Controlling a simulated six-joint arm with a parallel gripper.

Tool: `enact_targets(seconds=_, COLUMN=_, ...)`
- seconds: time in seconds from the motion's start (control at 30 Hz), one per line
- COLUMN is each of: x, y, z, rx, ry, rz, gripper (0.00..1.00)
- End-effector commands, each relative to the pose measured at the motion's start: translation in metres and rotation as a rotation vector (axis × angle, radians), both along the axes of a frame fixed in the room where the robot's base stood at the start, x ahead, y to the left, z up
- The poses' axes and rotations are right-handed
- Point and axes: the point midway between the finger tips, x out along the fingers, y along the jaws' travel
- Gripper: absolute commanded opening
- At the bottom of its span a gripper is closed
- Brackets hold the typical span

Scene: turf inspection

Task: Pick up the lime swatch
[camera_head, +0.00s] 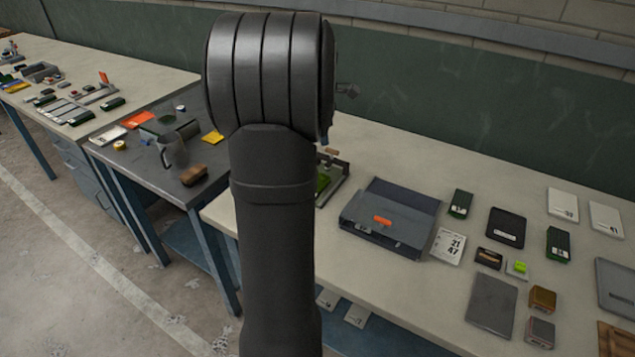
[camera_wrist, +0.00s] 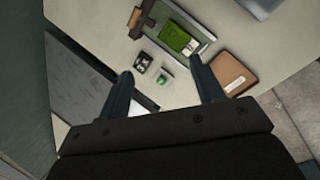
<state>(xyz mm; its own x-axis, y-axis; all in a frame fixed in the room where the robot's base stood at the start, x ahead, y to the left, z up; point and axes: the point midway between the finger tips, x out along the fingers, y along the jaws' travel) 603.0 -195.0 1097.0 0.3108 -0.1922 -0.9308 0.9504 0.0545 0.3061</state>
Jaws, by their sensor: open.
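A bright green rectangular swatch with a small pale label (camera_wrist: 174,37) lies on a dark-edged tray or frame (camera_wrist: 207,33) in the upper middle of the wrist view. In the head view a sliver of green (camera_head: 322,183) shows beside my arm, which hides the rest. A small lime block on a pale base (camera_head: 519,267) lies on the right bench; I cannot tell which of these greens is the lime swatch. My gripper (camera_wrist: 160,66) is open and empty, its two fingers apart below the green swatch in the picture. My arm hides it in the head view.
The wrist view shows a small black box (camera_wrist: 142,62), a small green-and-white item (camera_wrist: 166,76) and a brown case (camera_wrist: 232,73). In the head view a grey case (camera_head: 405,205) and several cards and boxes crowd the pale bench (camera_head: 385,150). A dark bench (camera_head: 125,160) stands left.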

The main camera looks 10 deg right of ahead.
Motion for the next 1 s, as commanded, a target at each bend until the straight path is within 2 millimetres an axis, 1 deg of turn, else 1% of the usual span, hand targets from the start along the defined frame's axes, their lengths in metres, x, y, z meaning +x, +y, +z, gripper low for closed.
enact_targets(seconds=0.03, x=0.000, y=0.010, z=-0.009, rx=-0.049, ry=0.035, rz=0.113, gripper=0.61)
enact_targets(seconds=0.1, x=-0.001, y=0.020, z=-0.020, rx=-0.118, ry=0.085, rz=0.271, gripper=0.61)
enact_targets(seconds=0.2, x=-0.002, y=0.031, z=-0.031, rx=-0.201, ry=0.143, rz=0.461, gripper=0.61)
enact_targets(seconds=0.33, x=-0.004, y=0.040, z=-0.041, rx=-0.269, ry=0.194, rz=0.623, gripper=0.61)
enact_targets(seconds=0.47, x=-0.003, y=0.043, z=-0.047, rx=-0.297, ry=0.215, rz=0.690, gripper=0.61)
enact_targets(seconds=0.57, x=0.000, y=0.039, z=-0.060, rx=-0.298, ry=0.219, rz=0.697, gripper=0.61)
enact_targets(seconds=0.9, x=0.019, y=0.019, z=-0.127, rx=-0.295, ry=0.218, rz=0.693, gripper=0.61)
enact_targets(seconds=1.0, x=0.024, y=0.015, z=-0.143, rx=-0.296, ry=0.217, rz=0.692, gripper=0.61)
